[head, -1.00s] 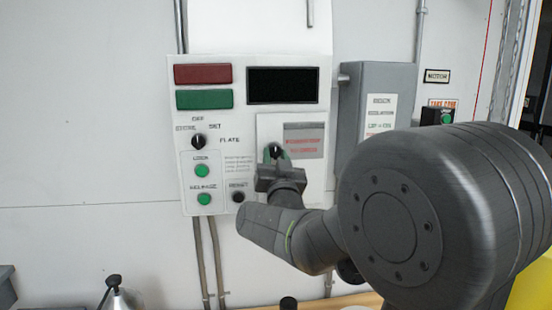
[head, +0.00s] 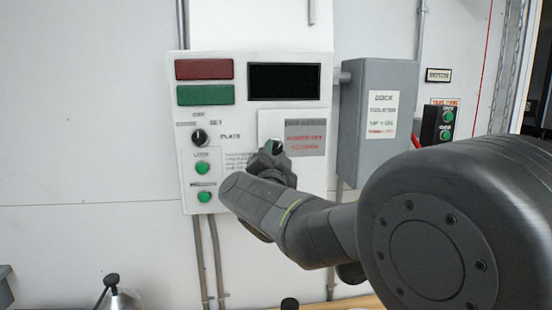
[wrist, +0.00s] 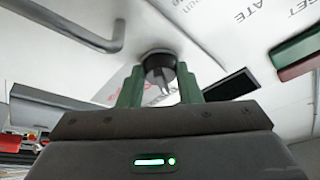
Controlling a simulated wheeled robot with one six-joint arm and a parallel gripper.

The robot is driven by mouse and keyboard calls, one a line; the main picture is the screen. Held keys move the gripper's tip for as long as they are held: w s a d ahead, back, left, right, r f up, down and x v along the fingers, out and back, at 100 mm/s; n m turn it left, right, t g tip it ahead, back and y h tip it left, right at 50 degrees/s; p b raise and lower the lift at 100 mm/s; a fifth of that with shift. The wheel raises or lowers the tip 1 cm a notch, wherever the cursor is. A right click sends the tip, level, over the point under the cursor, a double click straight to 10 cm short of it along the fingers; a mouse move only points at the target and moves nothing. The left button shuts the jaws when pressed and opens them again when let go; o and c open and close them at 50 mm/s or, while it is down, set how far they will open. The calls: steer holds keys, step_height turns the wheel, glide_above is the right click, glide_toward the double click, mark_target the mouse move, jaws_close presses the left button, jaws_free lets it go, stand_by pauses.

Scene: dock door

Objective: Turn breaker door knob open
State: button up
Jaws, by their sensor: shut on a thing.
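The breaker door (head: 270,123) is a small white panel on the control box, with a grey label in red text. It looks closed. Its round black knob (wrist: 160,64) shows in the wrist view between the two green fingers of my gripper (wrist: 160,88). My gripper is shut on the knob, with a finger on each side. The wrist view is tilted against the panel's lettering.
The control box (head: 215,118) also has a black selector knob (head: 199,138), green buttons and a dark display (head: 284,82). A grey isolator box (head: 378,110) projects from the wall at right. A grey bent bar (wrist: 90,38) shows in the wrist view.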

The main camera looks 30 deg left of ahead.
steer(key=m+h, duration=0.1)
steer(key=m, duration=0.1)
steer(key=m+h+p, duration=0.1)
steer(key=m, duration=0.2)
steer(key=r+m+h+p, duration=0.1)
steer(key=m, duration=0.2)
steer(key=shift+s+a+g, duration=0.15)
steer(key=shift+g, duration=0.15)
steer(key=m+g+h+p, duration=0.1)
steer(key=m+p, duration=0.1)
steer(key=m, duration=0.1)
steer(key=shift+m+p, duration=0.5)
steer(key=shift+m, duration=0.5)
steer(key=shift+g, duration=0.3)
steer(key=o, duration=1)
steer(key=shift+c, duration=0.2)
steer(key=shift+s, duration=0.1)
steer(key=b+v, duration=0.3)
steer(key=v, duration=1)
steer(key=shift+s, duration=0.35)
steer(key=shift+r, duration=0.15)
